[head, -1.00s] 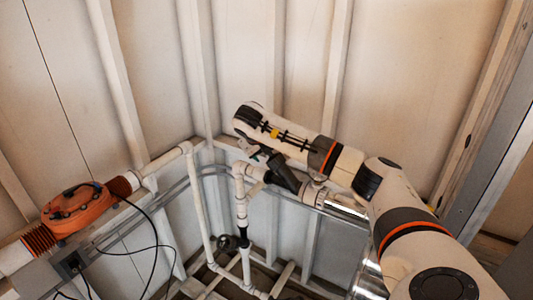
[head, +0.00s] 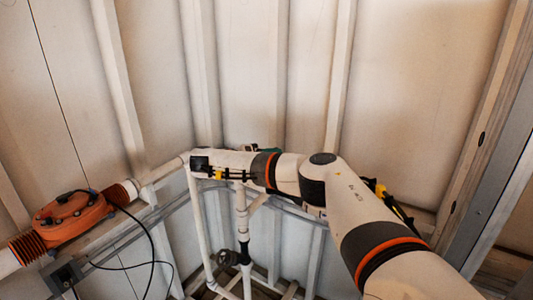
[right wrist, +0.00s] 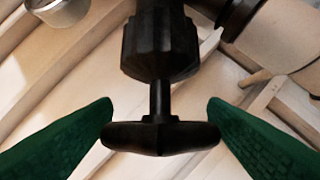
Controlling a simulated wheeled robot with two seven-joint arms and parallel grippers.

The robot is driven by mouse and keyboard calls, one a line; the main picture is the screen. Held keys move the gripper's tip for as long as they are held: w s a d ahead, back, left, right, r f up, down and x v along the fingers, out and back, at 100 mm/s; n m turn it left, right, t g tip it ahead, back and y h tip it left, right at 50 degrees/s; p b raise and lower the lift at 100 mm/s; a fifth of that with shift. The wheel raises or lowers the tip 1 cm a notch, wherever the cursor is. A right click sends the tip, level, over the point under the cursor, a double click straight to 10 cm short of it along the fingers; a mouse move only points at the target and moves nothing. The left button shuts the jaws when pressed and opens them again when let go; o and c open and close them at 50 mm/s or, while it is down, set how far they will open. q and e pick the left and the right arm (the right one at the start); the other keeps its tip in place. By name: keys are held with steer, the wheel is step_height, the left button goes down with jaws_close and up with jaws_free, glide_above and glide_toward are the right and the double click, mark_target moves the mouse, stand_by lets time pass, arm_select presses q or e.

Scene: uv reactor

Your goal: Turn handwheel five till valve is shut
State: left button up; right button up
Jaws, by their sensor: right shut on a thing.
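A black handwheel (right wrist: 160,137) sits on a short stem under a black ribbed valve body (right wrist: 160,40) in the right wrist view. No number shows on it. My right gripper (right wrist: 161,112) has one green finger on each side of the wheel, shut on its rim. In the head view my right arm reaches in from the right and lies across the white pipework, hiding the wheel. Only a small teal part of the right gripper shows above the arm. My left gripper is in neither view.
A white vertical pipe (head: 242,215) with black fittings stands below my right forearm. An orange finned unit (head: 75,217) with black cables is on the pipe at left. Ribbed walls close in the corner behind. A metal post (head: 490,190) stands at right.

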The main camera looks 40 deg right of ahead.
steer(key=shift+w+r+m+g, duration=0.1)
steer(key=shift+r+m+g, duration=0.2)
steer(key=shift+m+g, duration=0.2)
steer(key=shift+f+m+g+h, duration=0.35)
steer(key=shift+m+g+h, duration=0.15)
steer(key=shift+m+g, duration=0.2)
steer(key=m+g+b, duration=0.1)
steer(key=g+b, duration=0.1)
steer(key=b, duration=0.1)
steer(key=shift+w+f+m, duration=0.1)
steer(key=shift+f+m, duration=0.1)
steer(key=shift+m, duration=0.2)
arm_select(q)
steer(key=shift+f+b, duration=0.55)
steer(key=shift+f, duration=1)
arm_select(e)
steer(key=shift+r+m+g, duration=0.1)
steer(key=shift+m+g, duration=0.2)
steer(key=shift+g, duration=0.1)
steer(key=o, duration=0.9)
